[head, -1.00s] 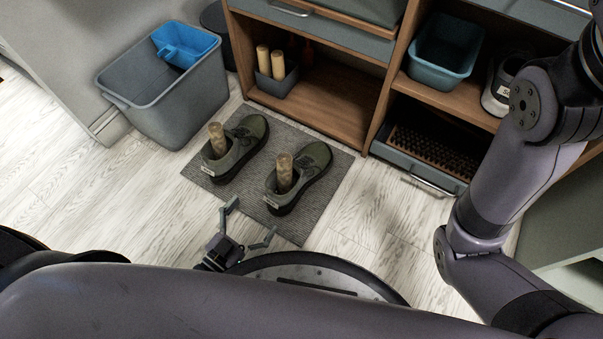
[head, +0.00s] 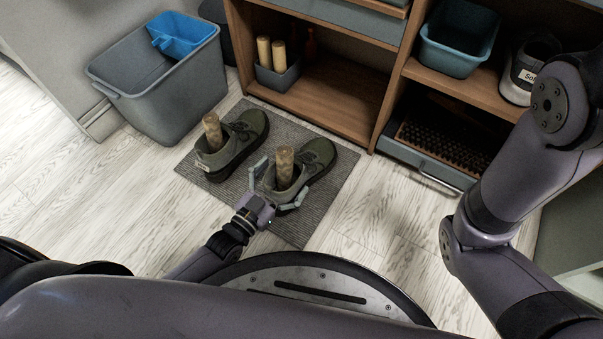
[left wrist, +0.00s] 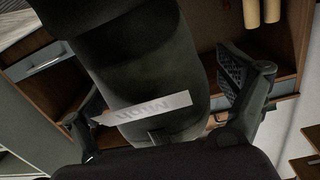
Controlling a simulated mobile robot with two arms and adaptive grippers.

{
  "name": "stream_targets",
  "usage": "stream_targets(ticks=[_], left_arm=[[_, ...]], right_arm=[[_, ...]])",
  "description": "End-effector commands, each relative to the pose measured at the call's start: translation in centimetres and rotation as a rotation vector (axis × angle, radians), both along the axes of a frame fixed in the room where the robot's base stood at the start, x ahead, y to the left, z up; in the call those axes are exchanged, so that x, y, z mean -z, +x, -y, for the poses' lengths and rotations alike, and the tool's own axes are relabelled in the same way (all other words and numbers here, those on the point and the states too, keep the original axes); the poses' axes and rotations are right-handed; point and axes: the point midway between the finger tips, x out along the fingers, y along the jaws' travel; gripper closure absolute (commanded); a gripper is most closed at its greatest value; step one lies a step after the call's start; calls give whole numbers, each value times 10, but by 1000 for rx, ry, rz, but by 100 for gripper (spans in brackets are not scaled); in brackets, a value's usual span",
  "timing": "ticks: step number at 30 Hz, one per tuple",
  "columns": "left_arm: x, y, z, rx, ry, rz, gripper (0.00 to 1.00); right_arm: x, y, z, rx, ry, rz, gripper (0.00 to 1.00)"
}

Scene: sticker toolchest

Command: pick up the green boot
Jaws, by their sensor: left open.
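Two dark green boots stand on a grey ribbed mat (head: 292,232), each with a tan cylinder in its opening. My left gripper (head: 280,181) is open at the heel of the right-hand boot (head: 318,156), one finger on either side of it. In the left wrist view this boot (left wrist: 135,60) fills the middle between the spread fingers (left wrist: 170,100), with a white label (left wrist: 155,115) on its heel. I cannot tell whether the fingers touch it. The other boot (head: 240,138) stands just left, clear of the gripper. My right gripper is out of view.
A grey bin (head: 160,95) with a blue container (head: 184,37) stands behind left. A wooden shelf unit (head: 340,100) rises behind the mat, with a slightly open low drawer (head: 432,160) and a white-and-dark shoe (head: 520,80). The floor in front is clear.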

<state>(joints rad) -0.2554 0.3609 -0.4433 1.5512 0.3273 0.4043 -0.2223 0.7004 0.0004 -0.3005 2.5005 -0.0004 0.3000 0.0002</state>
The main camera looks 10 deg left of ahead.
Motion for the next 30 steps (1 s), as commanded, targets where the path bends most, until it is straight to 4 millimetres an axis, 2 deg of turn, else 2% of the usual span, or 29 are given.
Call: stream_targets(ticks=[5, 30], left_arm=[[-1, 0, 0, 0, 0, 1, 7], [-1, 0, 0, 0, 0, 0, 62]], right_arm=[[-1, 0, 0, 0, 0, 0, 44], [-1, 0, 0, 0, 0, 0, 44]])
